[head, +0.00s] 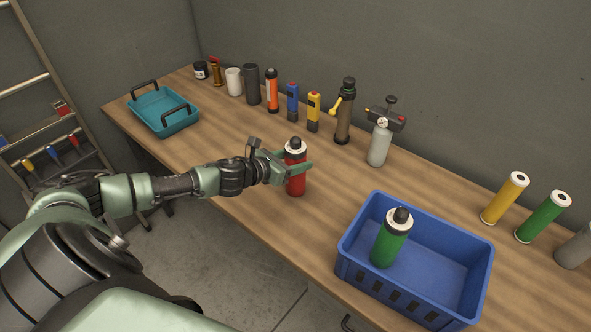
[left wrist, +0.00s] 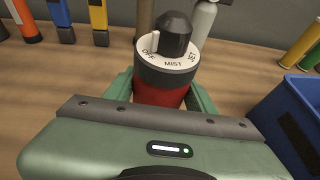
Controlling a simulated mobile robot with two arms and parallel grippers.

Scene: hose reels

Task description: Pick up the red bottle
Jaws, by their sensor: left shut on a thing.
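The red bottle (head: 296,182) stands upright on the wooden table, with a white ring and a black nozzle cap on top. In the left wrist view the red bottle (left wrist: 160,95) fills the middle, and its white dial reads OFF, MIST and JET. My left gripper (head: 294,168) is shut on the red bottle, with a finger on each side of its body. In the left wrist view the fingers of my left gripper (left wrist: 160,92) are partly hidden behind the gripper's green housing. My right gripper is not in view.
A blue crate (head: 358,276) with a green bottle (head: 388,246) inside stands to the right. A teal tray (head: 163,112) is at the left end. Several cylinders and tools line the back, including a grey sprayer (head: 379,147). Yellow (head: 503,200) and green (head: 543,218) tubes are at the right.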

